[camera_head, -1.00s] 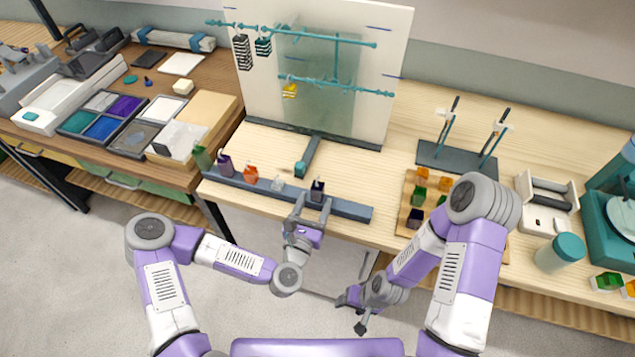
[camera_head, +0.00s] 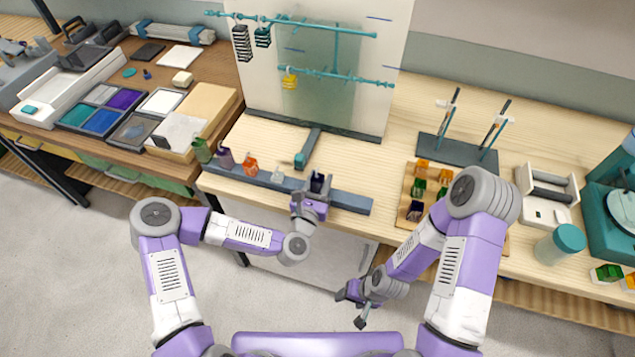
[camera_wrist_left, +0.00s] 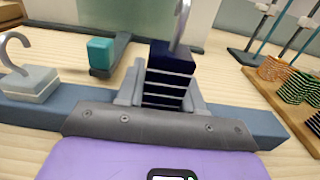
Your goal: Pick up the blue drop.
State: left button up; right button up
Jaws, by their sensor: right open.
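The blue drop, a dark navy block (camera_head: 317,183) with pale stripes and a hook on top, is upright on the grey-blue rail (camera_head: 350,205) at the table's front. In the left wrist view the block (camera_wrist_left: 171,75) is between the two fingers of my left gripper (camera_wrist_left: 165,92). In the head view my left gripper (camera_head: 312,192) reaches over the rail from the front, its fingers beside the block. Whether both fingers touch it cannot be told. My right gripper (camera_head: 352,307) is open and empty, low in front of the table.
A clear hooked drop (camera_head: 278,173), an orange one (camera_head: 250,166), a purple one (camera_head: 225,158) and a green one (camera_head: 202,150) are left on the rail. A white panel (camera_head: 340,65) with teal bars stands behind. A wooden tray (camera_head: 408,188) of coloured blocks lies to the right.

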pick_arm(q)
jog(key=shift+c, duration=1.3)
jog(key=shift+r, duration=0.15)
notch_tip(320, 180, up, 10)
jog(key=p, duration=0.3)
